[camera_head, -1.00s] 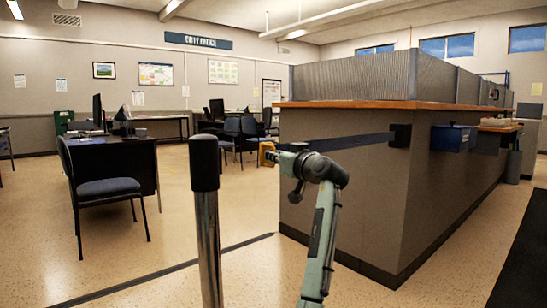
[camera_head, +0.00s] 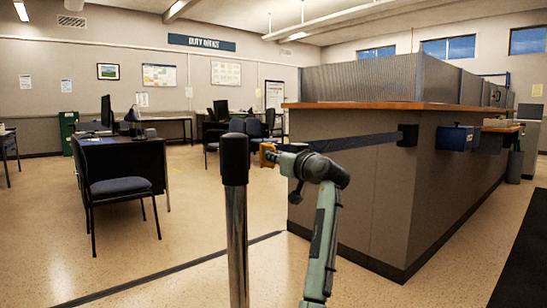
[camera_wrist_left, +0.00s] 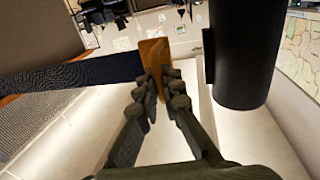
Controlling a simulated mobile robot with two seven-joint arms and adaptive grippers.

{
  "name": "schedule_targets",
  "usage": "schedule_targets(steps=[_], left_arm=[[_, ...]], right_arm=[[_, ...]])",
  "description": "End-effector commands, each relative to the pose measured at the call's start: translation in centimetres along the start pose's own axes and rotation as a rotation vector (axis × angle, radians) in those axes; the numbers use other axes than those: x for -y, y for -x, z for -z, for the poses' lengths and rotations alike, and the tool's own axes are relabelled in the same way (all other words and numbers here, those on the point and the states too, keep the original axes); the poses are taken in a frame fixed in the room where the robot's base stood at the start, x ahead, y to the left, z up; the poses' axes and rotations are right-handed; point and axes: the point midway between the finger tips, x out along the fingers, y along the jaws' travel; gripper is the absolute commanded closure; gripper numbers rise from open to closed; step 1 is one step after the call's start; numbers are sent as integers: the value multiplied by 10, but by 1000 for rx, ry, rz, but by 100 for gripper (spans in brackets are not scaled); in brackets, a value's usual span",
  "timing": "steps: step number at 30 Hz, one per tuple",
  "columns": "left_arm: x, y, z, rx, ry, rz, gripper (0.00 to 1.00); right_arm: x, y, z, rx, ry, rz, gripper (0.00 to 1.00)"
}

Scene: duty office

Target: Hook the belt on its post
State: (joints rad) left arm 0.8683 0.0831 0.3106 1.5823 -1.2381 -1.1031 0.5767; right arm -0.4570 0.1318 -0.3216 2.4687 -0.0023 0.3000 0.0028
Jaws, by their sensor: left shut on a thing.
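The post (camera_head: 236,190) stands upright in the head view, a metal pole with a black top, just left of my left gripper (camera_head: 274,154). Its black head (camera_wrist_left: 245,50) fills the upper right of the left wrist view, with a narrow dark strip on its left side. My left gripper (camera_wrist_left: 160,86) is shut on the orange-yellow end clip (camera_wrist_left: 152,54) of the dark blue belt (camera_head: 350,142). The belt runs from a black wall box (camera_head: 408,135) on the counter to the clip. A gap shows between clip and post. My right gripper is not in view.
The grey counter (camera_head: 385,205) with a wooden top stands right of my arm. A desk (camera_head: 125,160) and blue chair (camera_head: 120,187) stand at the left. The floor around the post is clear.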

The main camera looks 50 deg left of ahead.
Motion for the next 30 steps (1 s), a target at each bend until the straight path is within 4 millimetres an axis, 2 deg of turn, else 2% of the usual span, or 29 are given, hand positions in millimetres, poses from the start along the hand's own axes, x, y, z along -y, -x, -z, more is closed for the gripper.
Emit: schedule_targets(steps=[2, 3, 5, 13, 17, 30], left_arm=[[-1, 1, -1, 0, -1, -2, 100], [-1, 1, -1, 0, -1, -2, 89], [-1, 1, 0, 0, -1, -2, 84], [0, 1, 0, 0, -1, 0, 84], [-1, 10, 0, -2, 0, -1, 84], [-2, 96, -1, 1, 1, -5, 84]], right_arm=[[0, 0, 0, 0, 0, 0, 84], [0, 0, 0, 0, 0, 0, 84], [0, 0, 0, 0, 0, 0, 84], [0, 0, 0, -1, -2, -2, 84], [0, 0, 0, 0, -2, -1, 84], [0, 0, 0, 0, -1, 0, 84]])
